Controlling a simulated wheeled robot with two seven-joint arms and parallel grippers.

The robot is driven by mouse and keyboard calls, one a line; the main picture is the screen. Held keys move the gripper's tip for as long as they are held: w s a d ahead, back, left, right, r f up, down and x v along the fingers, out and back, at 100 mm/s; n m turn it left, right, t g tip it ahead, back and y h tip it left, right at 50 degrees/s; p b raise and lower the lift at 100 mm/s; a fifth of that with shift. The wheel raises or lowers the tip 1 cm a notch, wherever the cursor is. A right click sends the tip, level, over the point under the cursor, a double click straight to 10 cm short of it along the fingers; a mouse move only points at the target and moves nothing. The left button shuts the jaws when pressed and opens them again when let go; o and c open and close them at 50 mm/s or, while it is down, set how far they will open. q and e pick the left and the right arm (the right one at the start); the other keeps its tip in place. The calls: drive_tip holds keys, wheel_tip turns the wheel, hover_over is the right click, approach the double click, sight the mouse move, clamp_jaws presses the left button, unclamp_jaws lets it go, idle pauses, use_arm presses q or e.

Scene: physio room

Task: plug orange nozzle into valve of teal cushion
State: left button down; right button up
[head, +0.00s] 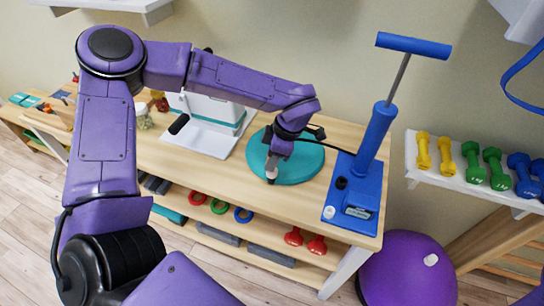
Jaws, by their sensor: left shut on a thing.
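The teal cushion (305,165) is a round disc lying flat on the wooden bench. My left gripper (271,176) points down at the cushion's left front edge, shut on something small. A black hose (335,148) runs from the blue pump (374,140) to this gripper, so the held thing appears to be the nozzle at the hose's end. No orange shows; the fingers hide the nozzle. The cushion's valve cannot be made out; it may be behind the fingers. I cannot tell whether nozzle and cushion touch. My right gripper is not in view.
The pump stands upright at the bench's (170,160) right end, its handle raised. A white device (207,138) stands left of the cushion. A wall shelf (452,178) holds colored dumbbells. A purple ball (405,272) sits at the lower right. Rings and red weights lie on the lower shelf.

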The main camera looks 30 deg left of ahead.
use_arm(q)
drive_tip(key=shift+f, duration=0.35)
drive_tip(key=c, duration=0.8)
unclamp_jaws()
wheel_tip(320, 180, up, 7)
drive_tip(key=p, duration=0.8)
